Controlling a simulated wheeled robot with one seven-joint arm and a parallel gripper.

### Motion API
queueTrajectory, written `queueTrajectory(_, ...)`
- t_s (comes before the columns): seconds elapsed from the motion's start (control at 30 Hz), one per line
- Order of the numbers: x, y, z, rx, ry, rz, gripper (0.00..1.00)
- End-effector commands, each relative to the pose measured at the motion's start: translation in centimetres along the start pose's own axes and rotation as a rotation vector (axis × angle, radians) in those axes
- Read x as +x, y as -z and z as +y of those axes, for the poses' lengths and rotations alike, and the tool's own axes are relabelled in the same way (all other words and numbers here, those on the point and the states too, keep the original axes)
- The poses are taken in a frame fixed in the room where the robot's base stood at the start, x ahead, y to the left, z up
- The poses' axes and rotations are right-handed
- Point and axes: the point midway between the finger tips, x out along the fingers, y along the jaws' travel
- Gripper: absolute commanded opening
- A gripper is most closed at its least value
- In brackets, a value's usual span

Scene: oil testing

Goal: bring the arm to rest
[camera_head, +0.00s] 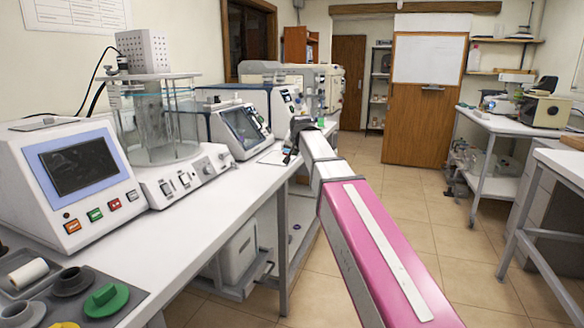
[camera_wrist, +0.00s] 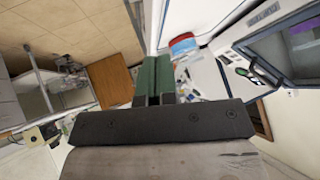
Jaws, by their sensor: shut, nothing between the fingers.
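My arm reaches forward from the lower right in the head view, with a pink link and a white link. My gripper (camera_head: 289,152) is at its far end, small and dark, by the right edge of the long bench (camera_head: 192,210). I cannot tell its exact height over the bench. In the wrist view my gripper (camera_wrist: 155,62) shows two green fingers side by side, shut with nothing between them. The wrist view is turned on its side, with the bench instruments to the right and the floor to the left.
The bench carries a blue-framed screen unit (camera_head: 75,175), a glass bath (camera_head: 160,125) and a second screen instrument (camera_head: 240,128). Caps lie on a grey tray (camera_head: 130,300) at lower left. Floor (camera_head: 425,215) is clear right of the arm. A side table (camera_head: 490,122) stands at right.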

Motion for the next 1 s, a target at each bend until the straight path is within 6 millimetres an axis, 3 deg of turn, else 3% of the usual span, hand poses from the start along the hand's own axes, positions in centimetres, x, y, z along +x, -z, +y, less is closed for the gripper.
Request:
queueTrajectory(0.3, 5.5, -12.1, 9.8, -0.065, -0.097, -0.186, 0.00)
queueTrajectory(0.5, 7.5, -20.2, 15.9, -0.106, -0.144, -0.317, 0.00)
queueTrajectory(0.73, 8.2, -29.7, 22.1, -0.146, -0.180, -0.473, 0.00)
queueTrajectory(1.0, 7.0, -39.8, 28.0, -0.182, -0.198, -0.648, 0.00)
